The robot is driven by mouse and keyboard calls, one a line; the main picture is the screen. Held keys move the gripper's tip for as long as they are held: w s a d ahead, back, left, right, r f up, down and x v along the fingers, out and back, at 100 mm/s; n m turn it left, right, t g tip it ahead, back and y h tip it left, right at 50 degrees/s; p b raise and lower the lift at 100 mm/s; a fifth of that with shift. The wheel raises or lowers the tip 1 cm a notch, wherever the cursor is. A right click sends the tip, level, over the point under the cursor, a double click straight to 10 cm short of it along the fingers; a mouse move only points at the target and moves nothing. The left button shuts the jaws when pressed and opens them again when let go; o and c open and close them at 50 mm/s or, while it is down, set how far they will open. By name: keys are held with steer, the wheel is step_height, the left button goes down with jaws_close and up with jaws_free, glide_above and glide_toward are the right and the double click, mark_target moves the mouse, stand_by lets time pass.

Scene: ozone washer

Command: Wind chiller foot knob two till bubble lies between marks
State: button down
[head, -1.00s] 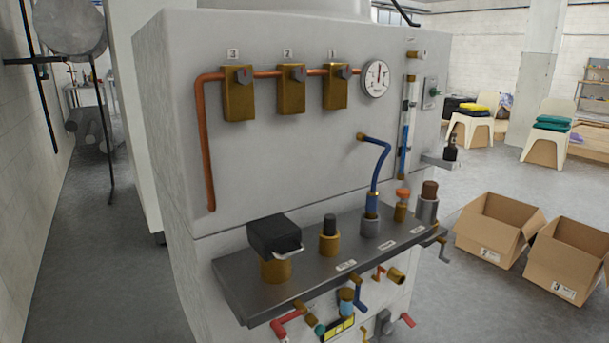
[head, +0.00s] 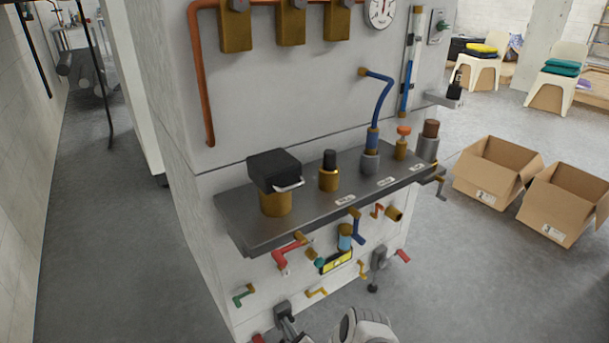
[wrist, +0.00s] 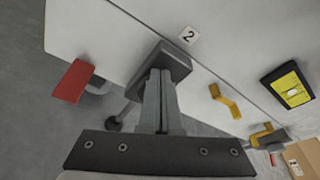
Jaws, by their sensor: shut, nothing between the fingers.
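The chiller foot marked with a "2" label (wrist: 190,35) has a grey block (wrist: 172,58) on the white cabinet, with a red handle (wrist: 73,80) to its left and a black foot (wrist: 113,123) below. In the head view the block (head: 282,309) and red handle (head: 258,338) are low on the cabinet. My gripper (wrist: 160,78) is shut and empty, its fingers overlapping the grey block in the wrist view; contact is unclear. The yellow level (wrist: 288,84) is at the right; it also shows in the head view (head: 336,262). A pale patch shows in its window; bubble and marks are too small to read.
A yellow crank (wrist: 225,100) lies between the block and the level. A steel shelf (head: 240,230) with brass fittings juts out above. Another grey foot block (head: 380,257) is to the right. Cardboard boxes (head: 500,172) stand on the floor at right; the floor between is clear.

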steer(key=shift+s+a+f, duration=0.25)
steer(key=shift+a+f, duration=0.05)
steer(key=shift+a, duration=0.05)
steer(key=shift+s+a+f, duration=0.15)
steer(key=shift+a+f, duration=0.1)
stand_by(0.5)
